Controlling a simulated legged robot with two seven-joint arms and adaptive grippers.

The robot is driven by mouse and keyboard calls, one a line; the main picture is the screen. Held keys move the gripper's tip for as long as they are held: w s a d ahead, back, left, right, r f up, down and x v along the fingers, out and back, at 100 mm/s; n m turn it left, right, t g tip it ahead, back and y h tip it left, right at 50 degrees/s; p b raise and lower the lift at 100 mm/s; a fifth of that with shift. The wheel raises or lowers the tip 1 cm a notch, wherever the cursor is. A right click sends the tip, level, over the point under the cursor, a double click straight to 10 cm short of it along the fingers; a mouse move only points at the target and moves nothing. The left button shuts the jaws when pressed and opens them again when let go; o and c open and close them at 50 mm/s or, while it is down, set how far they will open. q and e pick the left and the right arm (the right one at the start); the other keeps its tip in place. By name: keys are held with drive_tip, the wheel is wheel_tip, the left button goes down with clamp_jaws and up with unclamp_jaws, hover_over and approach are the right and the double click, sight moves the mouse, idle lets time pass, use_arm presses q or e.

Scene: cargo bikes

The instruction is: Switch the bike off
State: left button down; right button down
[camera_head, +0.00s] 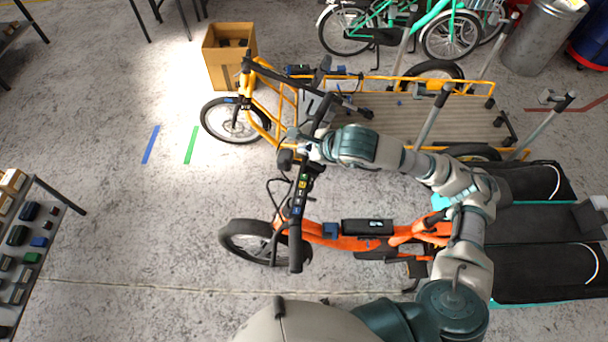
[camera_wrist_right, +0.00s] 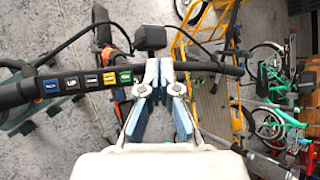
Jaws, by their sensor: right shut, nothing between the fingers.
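The orange cargo bike (camera_head: 330,232) stands in the middle of the head view with its front wheel to the left. Its black handlebar (camera_head: 296,235) carries a row of coloured buttons (camera_head: 300,195). In the right wrist view the buttons run along the handlebar (camera_wrist_right: 205,67): a blue button (camera_wrist_right: 50,87), dark ones, a yellow button (camera_wrist_right: 109,79) and a green button (camera_wrist_right: 125,76). My right gripper (camera_head: 298,146) is shut and empty at the handlebar. In the right wrist view its fingertips (camera_wrist_right: 160,66) overlap the bar just right of the green button; contact is unclear.
A yellow cargo bike (camera_head: 268,122) stands just behind, with a cardboard box (camera_head: 232,78) near its front. Green bikes (camera_head: 447,38) and a metal bin (camera_head: 541,38) are at the back. A table (camera_head: 52,222) with small items is at the left. The floor between is clear.

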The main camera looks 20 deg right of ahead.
drive_tip(key=b, duration=0.2)
hover_over(305, 177)
wheel_tip(305, 177, down, 6)
drive_tip(key=shift+w+d+f, duration=0.1)
wheel_tip(305, 177, down, 2)
drive_tip(key=shift+f+b, duration=0.1)
drive_tip(key=shift+b, duration=1.05)
drive_tip(key=shift+f+b, duration=0.25)
drive_tip(key=shift+b, duration=0.1)
drive_tip(key=shift+f+b, duration=0.3)
drive_tip(key=shift+b, duration=0.4)
